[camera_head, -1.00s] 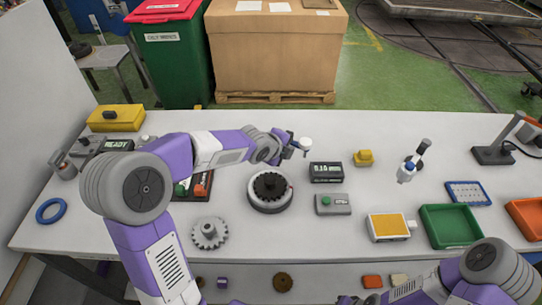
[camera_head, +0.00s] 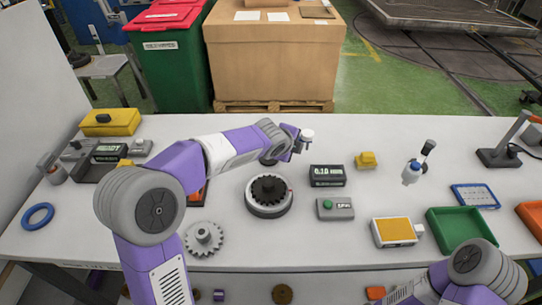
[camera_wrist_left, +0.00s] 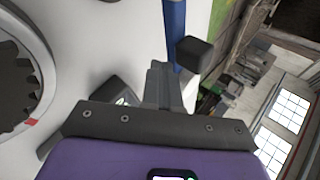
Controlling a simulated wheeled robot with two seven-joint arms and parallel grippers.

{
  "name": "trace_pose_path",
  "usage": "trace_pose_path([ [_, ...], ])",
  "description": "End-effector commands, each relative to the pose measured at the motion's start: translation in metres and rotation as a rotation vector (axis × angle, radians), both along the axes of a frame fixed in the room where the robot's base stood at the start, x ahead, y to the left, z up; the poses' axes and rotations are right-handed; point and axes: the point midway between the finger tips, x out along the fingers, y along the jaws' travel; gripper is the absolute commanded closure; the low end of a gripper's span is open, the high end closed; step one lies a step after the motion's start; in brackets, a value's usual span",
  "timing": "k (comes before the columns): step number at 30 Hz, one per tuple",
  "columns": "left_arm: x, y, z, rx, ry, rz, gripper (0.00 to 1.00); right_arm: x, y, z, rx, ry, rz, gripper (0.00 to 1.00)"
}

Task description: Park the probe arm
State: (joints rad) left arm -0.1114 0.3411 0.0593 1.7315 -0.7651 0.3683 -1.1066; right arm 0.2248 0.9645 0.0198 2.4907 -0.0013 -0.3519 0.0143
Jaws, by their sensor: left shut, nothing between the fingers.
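The round turntable (camera_head: 268,207) carries a dark toothed gear (camera_head: 269,189) on the table. In the left wrist view my shut, empty fingers (camera_wrist_left: 163,85) are beside a blue bar (camera_wrist_left: 174,25) with a dark block (camera_wrist_left: 194,54); these look like the probe arm. I cannot tell whether the fingers touch it. Part of the turntable (camera_wrist_left: 42,110) shows at the left edge there. My right arm shows at bottom right; its gripper is out of view.
A black display box (camera_head: 327,176) and a grey button box (camera_head: 335,209) stand right of the turntable. A loose grey gear (camera_head: 204,239) lies front left.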

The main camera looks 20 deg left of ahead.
Motion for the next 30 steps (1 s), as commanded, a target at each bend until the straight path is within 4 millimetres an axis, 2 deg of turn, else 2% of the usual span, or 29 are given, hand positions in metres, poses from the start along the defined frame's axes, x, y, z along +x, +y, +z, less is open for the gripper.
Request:
trace_pose_path([
  [12,0.0102,-0.0036,0.0002,0.000,0.000,-0.004,1.00,0.0001,0.0000,0.0043,0.000,0.000,0.000,1.00],
  [26,0.0110,-0.0038,0.0006,-0.001,-0.004,-0.004,1.00,0.0001,0.0000,0.0037,0.000,0.000,0.000,1.00],
  [30,0.0057,-0.0075,0.0002,0.000,-0.006,-0.008,1.00,0.0001,0.0000,-0.0026,0.000,0.000,0.000,1.00],
])
